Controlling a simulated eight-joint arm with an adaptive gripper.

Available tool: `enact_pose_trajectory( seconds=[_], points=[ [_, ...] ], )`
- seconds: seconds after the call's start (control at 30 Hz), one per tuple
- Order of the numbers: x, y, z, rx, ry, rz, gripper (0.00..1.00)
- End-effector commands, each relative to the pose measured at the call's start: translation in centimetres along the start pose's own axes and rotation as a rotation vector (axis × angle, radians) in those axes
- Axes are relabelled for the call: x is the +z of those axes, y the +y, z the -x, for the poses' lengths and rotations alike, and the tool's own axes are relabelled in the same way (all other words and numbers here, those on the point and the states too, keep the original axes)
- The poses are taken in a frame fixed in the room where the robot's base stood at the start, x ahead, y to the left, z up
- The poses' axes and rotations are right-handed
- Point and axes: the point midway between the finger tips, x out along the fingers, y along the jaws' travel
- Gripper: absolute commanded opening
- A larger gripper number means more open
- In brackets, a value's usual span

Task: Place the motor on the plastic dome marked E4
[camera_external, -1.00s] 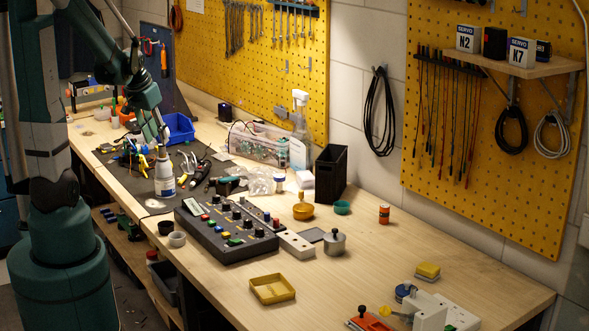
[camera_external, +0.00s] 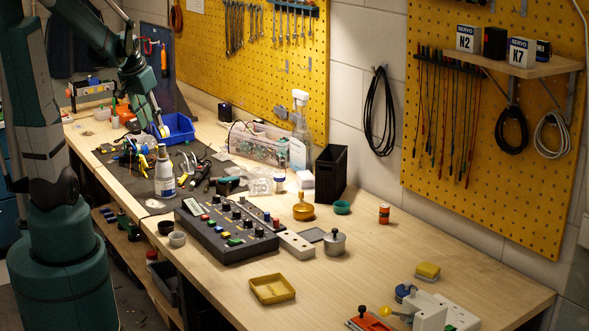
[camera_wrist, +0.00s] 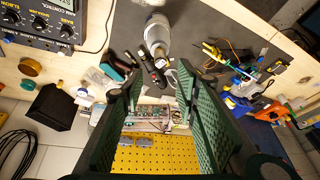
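My gripper (camera_external: 158,126) hangs by the blue bin (camera_external: 178,128) at the far left of the bench. In the wrist view its two green-padded fingers (camera_wrist: 160,84) stand apart with nothing held between them. A small yellow thing (camera_external: 165,131) shows at the fingertips in the outside view; I cannot tell what it is. No E4 mark is readable, and I cannot tell which thing is the motor or the dome. A brass-coloured rounded piece (camera_external: 303,208) and a grey lidded round piece (camera_external: 334,242) stand mid-bench.
A control box (camera_external: 228,230), black bin (camera_external: 330,173) and yellow tray (camera_external: 272,289) stand farther right. The right part of the bench has clear wood.

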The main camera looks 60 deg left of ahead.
Motion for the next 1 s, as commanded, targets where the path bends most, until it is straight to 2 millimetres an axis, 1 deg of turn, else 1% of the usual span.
enact_pose_trajectory(
  seconds=[0.77,0.87,1.0],
  points=[
    [0.0,0.1,0.0,0.0,0.0,-0.001,0.31],
    [0.0,0.5,0.2,0.002,0.003,-0.005,0.31],
    [0.0,2.1,0.7,0.007,0.011,-0.018,0.31]
  ],
)
